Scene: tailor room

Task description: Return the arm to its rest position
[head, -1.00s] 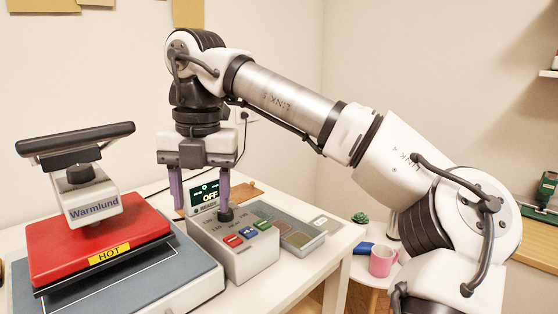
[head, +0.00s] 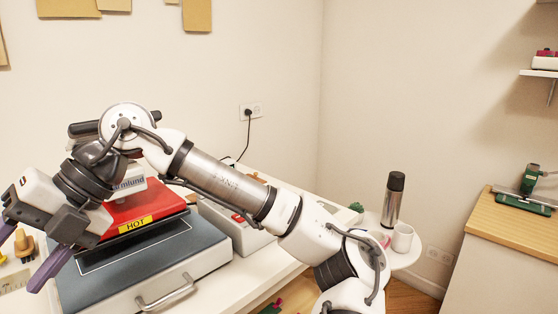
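My gripper (head: 22,258) is at the lower left of the head view, in front of and to the left of the heat press. Its two purple fingers point down and to the left and stand apart, with nothing seen between them. The left finger is partly cut off by the picture edge. My arm reaches across from the lower right, bent at the wrist, and hides part of the press and the control box.
The heat press has a red top plate (head: 150,212) marked HOT and a grey base (head: 110,283) with a front handle. A wooden-topped cabinet (head: 480,225) stands right.

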